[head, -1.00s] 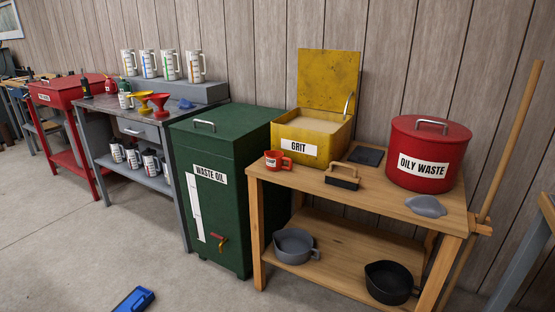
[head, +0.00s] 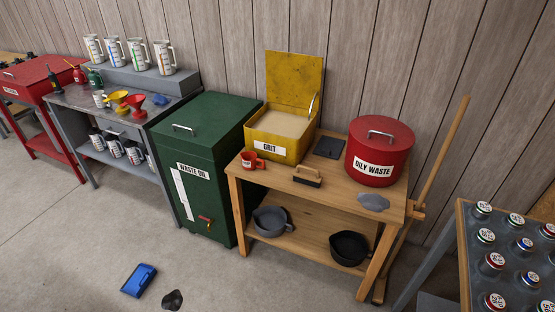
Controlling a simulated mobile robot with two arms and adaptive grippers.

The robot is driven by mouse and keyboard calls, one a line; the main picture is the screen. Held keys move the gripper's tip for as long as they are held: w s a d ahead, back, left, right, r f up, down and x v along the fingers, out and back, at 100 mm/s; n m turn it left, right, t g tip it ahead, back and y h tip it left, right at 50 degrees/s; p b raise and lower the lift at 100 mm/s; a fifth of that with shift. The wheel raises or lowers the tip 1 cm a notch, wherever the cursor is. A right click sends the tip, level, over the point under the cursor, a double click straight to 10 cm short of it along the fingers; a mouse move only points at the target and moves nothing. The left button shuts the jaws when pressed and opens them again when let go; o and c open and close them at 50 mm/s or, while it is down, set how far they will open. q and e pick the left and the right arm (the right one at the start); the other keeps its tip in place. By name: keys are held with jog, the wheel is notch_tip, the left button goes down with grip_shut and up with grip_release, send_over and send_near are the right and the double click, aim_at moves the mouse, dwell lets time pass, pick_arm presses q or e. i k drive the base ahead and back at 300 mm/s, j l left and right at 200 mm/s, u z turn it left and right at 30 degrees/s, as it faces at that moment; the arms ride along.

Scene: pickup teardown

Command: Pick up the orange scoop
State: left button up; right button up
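An orange-red scoop (head: 249,160), shaped like a small mug with a white label and a handle on its right side, stands upright on the wooden bench (head: 344,196). It is at the bench top's left end, in front of the yellow grit box (head: 278,147). The box lid is open and pale grit shows inside. Neither of my grippers is in view.
A scrubbing brush (head: 307,176), a grey rag (head: 373,202) and a red oily waste can (head: 379,152) share the bench top. A green waste oil cabinet (head: 203,165) adjoins on the left.

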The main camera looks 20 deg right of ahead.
aim_at(254, 162)
jog(key=i+j+z, duration=0.25)
jog(key=z, duration=0.25)
jog(key=i+j+z, duration=0.2)
jog(key=j+z, duration=0.15)
jog(key=z, duration=0.15)
